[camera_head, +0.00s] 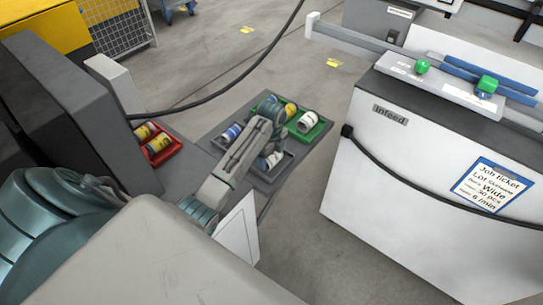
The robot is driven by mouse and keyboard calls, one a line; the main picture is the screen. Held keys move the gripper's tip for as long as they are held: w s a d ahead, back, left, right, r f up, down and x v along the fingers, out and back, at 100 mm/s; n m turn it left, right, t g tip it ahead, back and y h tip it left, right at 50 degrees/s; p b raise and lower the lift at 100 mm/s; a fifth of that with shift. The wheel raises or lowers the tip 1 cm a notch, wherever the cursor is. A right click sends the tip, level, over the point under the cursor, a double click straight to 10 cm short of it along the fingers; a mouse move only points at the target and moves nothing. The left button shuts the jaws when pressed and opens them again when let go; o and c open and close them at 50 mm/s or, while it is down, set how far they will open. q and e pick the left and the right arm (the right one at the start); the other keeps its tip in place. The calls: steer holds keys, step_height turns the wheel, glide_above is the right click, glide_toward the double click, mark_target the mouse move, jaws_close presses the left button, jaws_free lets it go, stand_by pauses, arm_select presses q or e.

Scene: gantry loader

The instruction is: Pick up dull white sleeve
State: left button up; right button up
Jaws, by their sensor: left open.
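My left arm reaches in from the lower left, and its gripper (279,134) hangs open over the trays, covering part of them. A whitish sleeve (308,119) with dark end bands lies in the green tray (322,130), just right of the gripper. A second whitish sleeve (270,160) lies in the grey tray (284,170), just below the gripper and partly hidden by it. I cannot tell which of the two is the dull one. My right gripper is out of view.
A blue-and-white sleeve (231,132) lies in the grey tray and a yellow one (291,110) in the green tray. A red tray (172,152) holds yellow sleeves. The white Infeed cabinet (400,190) stands right, with bare floor between. A dark cable (215,97) hangs across behind.

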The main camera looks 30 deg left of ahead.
arm_select(q)
steer(key=c, duration=0.9)
steer(key=shift+r, duration=0.1)
